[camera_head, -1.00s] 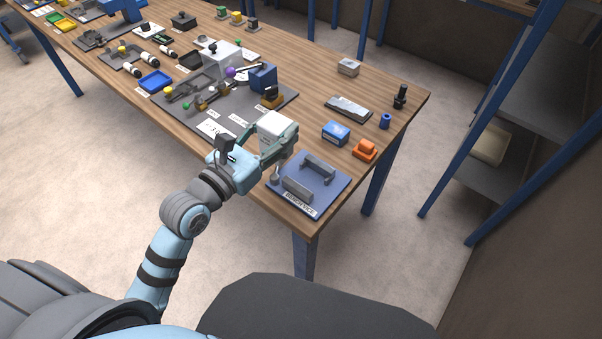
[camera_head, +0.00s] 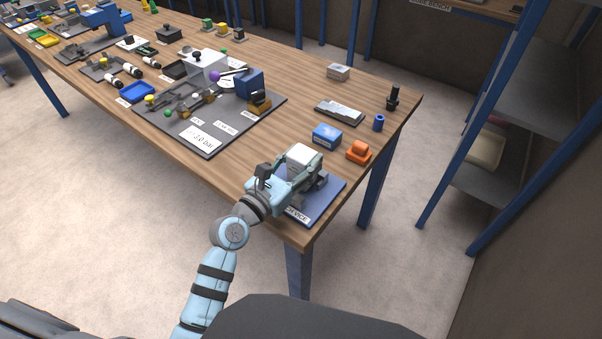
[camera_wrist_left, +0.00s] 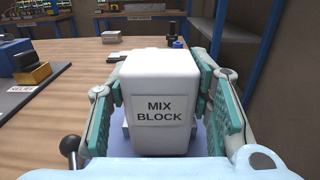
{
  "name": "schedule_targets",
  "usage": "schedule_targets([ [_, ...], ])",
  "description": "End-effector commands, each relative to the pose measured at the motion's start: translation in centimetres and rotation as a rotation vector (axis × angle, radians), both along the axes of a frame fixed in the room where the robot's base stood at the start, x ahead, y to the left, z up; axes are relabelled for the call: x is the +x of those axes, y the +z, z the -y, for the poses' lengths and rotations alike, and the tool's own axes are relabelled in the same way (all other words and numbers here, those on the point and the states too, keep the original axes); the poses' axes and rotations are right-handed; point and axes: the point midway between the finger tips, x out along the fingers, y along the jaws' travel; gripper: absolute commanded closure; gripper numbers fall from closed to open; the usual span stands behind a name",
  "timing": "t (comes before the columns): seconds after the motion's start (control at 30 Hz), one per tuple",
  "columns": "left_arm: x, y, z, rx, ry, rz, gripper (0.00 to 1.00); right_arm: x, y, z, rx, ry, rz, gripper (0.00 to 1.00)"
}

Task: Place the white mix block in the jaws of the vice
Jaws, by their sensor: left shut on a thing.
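The white mix block (camera_head: 301,156) is held in my left gripper (camera_head: 301,170), which is shut on it. In the left wrist view the mix block (camera_wrist_left: 158,108) stands upright between the two green fingers, its label facing the camera. The vice sits on a blue base plate (camera_head: 325,205) at the table's near right corner. One grey vice jaw (camera_head: 319,183) shows just right of the gripper; the other is hidden behind the gripper. The block is over the vice; I cannot tell whether it touches the base. My right gripper is not in view.
A blue box (camera_head: 326,136) and an orange block (camera_head: 359,152) stand just behind the vice. A blue cylinder (camera_head: 379,123) and a grey plate (camera_head: 340,112) are farther back. A ball-topped handle (camera_wrist_left: 70,146) shows left of the block in the wrist view.

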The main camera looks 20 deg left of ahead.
Motion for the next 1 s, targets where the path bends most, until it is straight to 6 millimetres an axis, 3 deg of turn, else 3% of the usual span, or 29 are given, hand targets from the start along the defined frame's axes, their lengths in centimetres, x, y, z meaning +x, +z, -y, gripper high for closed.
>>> schedule_targets([
  [0.07, 0.0, -1.5, 0.0, -0.001, 0.0, 0.001, 0.86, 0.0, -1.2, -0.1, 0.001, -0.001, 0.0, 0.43],
  [0.4, 0.0, -1.6, 0.0, -0.001, 0.0, 0.0, 0.86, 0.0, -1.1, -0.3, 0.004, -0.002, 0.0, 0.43],
  [0.43, 0.0, -1.5, 0.0, -0.001, 0.0, 0.0, 0.49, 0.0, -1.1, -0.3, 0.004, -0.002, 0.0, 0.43],
  [0.53, 0.0, -1.5, 0.0, 0.0, 0.0, 0.0, 0.34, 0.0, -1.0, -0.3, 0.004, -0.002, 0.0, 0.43],
  [0.87, 0.0, -1.2, 0.0, 0.0, 0.0, 0.0, 0.34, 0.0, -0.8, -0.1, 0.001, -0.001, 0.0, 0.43],
  [1.0, -1.5, -1.2, -0.6, 0.001, 0.0, -0.003, 0.34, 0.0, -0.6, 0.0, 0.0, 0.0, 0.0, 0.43],
])
